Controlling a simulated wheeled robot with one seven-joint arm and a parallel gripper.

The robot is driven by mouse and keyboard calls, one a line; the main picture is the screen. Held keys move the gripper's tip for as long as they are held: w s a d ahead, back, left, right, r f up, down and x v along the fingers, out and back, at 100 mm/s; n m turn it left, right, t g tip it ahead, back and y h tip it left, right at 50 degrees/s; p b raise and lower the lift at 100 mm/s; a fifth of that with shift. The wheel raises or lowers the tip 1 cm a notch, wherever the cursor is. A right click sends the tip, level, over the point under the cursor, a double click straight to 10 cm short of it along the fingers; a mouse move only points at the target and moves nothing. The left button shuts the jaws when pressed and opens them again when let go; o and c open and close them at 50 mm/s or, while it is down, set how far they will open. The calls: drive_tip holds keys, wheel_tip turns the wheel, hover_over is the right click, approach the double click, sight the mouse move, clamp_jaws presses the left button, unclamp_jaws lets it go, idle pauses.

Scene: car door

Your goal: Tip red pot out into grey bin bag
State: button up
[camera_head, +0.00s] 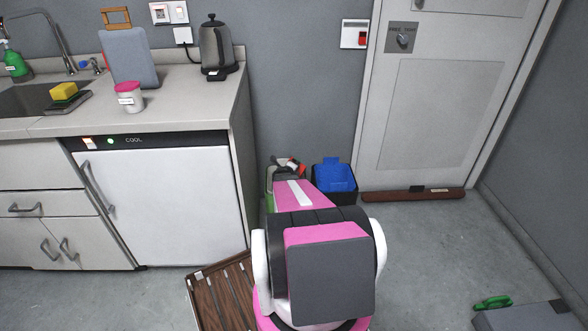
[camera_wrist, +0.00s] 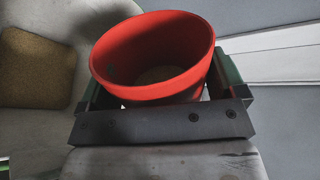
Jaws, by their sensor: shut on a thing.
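The red pot (camera_wrist: 150,90) fills the middle of the wrist view. It is round, and its open mouth is partly turned to the camera. A darker brownish patch shows inside; I cannot tell whether it is contents or the pot's bottom. My gripper (camera_wrist: 160,98) is shut on the pot, with dark green fingers at both sides and a dark bar in front of its lower part. In the head view my arm covers most of the area around the gripper, and the pot is not clear there. I cannot pick out a grey bin bag in either view.
A dark bin with a blue lining or lid (camera_head: 335,178) stands by the back wall. The counter (camera_head: 190,90) and white fridge (camera_head: 160,205) are at left, a slatted brown wooden thing (camera_head: 222,295) near my arm. A brown cushion-like square (camera_wrist: 35,68) shows in the wrist view.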

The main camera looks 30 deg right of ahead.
drive_tip(key=shift+w+a+f+n+g+h, duration=0.2)
drive_tip(key=shift+w+f+n+g, duration=0.15)
drive_tip(key=shift+n, duration=0.25)
drive_tip(key=shift+w+a+f+n+g+h, duration=0.1)
drive_tip(key=shift+w+f+n+g+h, duration=0.1)
drive_tip(key=shift+f+n+g, duration=0.35)
drive_tip(key=shift+w+a+r+n+g+h, duration=0.2)
drive_tip(key=shift+w+r+n+g+h, duration=0.05)
drive_tip(key=shift+n, duration=0.35)
drive_tip(key=shift+w+a+r+n+g+h, duration=0.15)
drive_tip(key=shift+w+r+n+g+h, duration=0.1)
drive_tip(key=shift+n, duration=0.3)
drive_tip(key=shift+s+r, duration=0.1)
drive_tip(key=shift+s, duration=0.05)
idle(0.5)
